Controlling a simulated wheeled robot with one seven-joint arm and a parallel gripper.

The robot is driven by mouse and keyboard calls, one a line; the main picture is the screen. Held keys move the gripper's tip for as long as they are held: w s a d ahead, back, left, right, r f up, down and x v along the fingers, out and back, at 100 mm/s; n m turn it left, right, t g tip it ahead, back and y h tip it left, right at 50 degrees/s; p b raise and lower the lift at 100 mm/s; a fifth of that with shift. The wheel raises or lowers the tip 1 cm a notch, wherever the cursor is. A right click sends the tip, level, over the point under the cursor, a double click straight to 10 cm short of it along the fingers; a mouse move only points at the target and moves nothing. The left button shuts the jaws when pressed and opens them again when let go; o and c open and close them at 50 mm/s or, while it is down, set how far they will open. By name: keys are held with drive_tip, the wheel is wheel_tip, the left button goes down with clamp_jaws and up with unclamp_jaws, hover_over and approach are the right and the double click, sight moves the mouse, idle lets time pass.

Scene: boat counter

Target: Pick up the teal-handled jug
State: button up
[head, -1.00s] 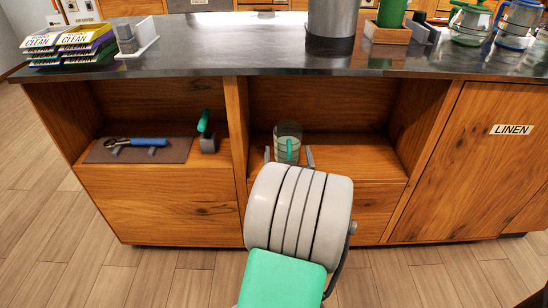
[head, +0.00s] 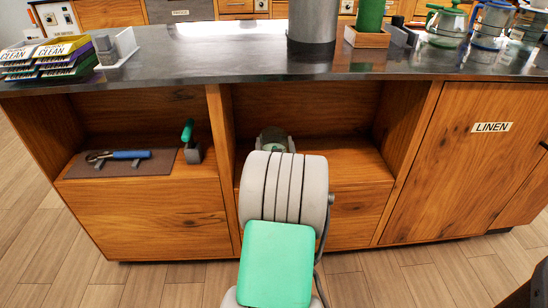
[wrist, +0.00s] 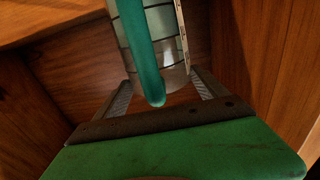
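The teal-handled jug is a clear measuring jug with dark markings, inside the middle open compartment under the counter. In the head view only the top of the jug (head: 272,134) shows above my arm. In the wrist view its clear body (wrist: 171,35) and upright teal handle (wrist: 140,50) face me. My gripper (wrist: 162,76) is open, one finger either side of the handle's lower end, with a gap to each finger. I cannot tell how deep the handle sits between them. My arm hides most of the gripper in the head view.
A wooden divider (head: 222,155) stands close left of the jug, with the countertop (head: 200,62) overhead. The left compartment holds a blue-handled tool (head: 130,155) on a dark mat and a green-handled item (head: 190,142). Free shelf (head: 345,160) lies to the right.

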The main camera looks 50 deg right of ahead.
drive_tip(key=c, duration=1.6)
drive_tip(key=shift+r, duration=0.15)
drive_tip(key=shift+c, duration=0.2)
